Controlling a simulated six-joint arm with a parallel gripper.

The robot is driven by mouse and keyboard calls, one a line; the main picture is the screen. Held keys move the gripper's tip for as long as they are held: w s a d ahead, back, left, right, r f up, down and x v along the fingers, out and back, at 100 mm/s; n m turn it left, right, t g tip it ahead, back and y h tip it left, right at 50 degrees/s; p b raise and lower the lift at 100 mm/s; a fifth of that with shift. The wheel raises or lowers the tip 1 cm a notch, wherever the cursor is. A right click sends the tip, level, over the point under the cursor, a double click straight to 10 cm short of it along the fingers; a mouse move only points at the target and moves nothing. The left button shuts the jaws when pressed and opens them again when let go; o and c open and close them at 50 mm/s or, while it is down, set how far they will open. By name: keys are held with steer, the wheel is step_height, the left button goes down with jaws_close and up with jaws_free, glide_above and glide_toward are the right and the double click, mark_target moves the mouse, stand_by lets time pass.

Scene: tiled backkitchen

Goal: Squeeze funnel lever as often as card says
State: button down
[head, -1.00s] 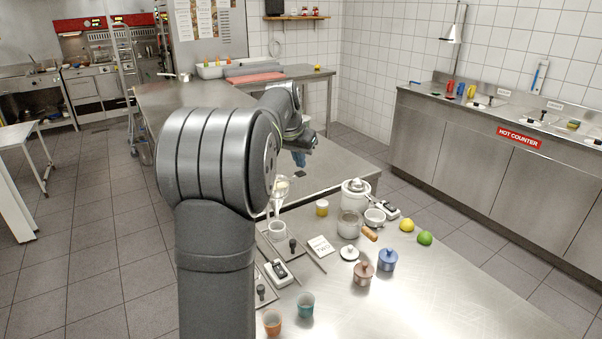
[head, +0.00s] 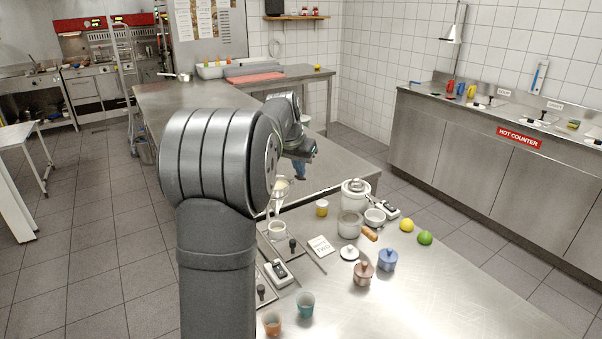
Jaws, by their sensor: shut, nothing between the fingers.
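The clear funnel (head: 280,187) stands upright in its stand near the left end of the steel table. A small white cup (head: 277,231) is under its spout. My gripper (head: 298,175) is shut and empty, beside the funnel's upper right and apart from it as far as I can see. The funnel's lever is too small to make out. The white card (head: 320,246) lies on the table right of the cup; its print is short, but I cannot read it for certain. My own arm covers part of the table's left side.
A lemon (head: 406,225) and a lime (head: 425,237) lie right. The table's front right is clear.

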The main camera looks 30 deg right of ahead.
stand_by(0.4)
steer(key=shift+r, duration=2.25)
step_height(320, 180, up, 2)
steer(key=n, duration=0.2)
steer(key=shift+s+d+r+n+t+y, duration=0.1)
steer(key=shift+d+n+t+y, duration=0.05)
steer(key=shift+n+t+y, duration=0.2)
steer(key=shift+f+n+t+y, duration=0.5)
steer(key=shift+f+n, duration=1.15)
steer(key=shift+f, duration=0.45)
steer(key=shift+f, duration=0.35)
